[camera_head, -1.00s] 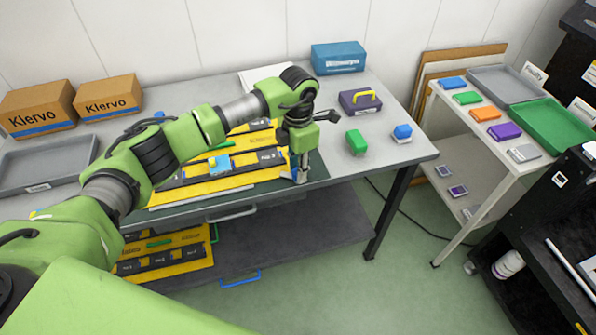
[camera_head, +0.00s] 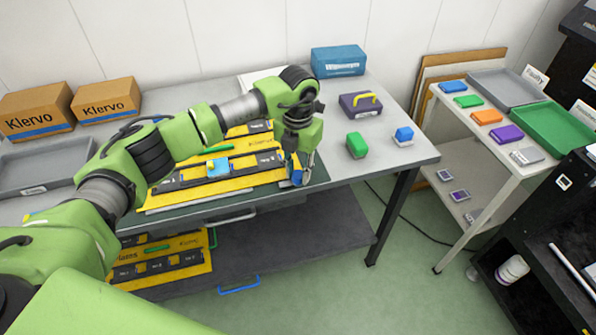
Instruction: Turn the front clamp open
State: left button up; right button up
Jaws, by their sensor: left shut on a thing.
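My left gripper (camera_head: 297,172) is at the right end of the yellow fixture board (camera_head: 262,178) on the table. It points down and is shut on a small blue part, the front clamp (camera_head: 296,178), at the board's front right corner. The gripper hides most of the clamp, so its exact angle cannot be told. My right gripper is not in view.
A blue box (camera_head: 338,59) is behind. A grey tray (camera_head: 45,165) and cardboard boxes (camera_head: 106,99) are at left.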

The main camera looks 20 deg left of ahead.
aim_at(298, 174)
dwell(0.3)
pick_arm(q)
jog(key=o, duration=1.1)
jog(key=shift+r, duration=0.1)
notch_tip(298, 174, up, 12)
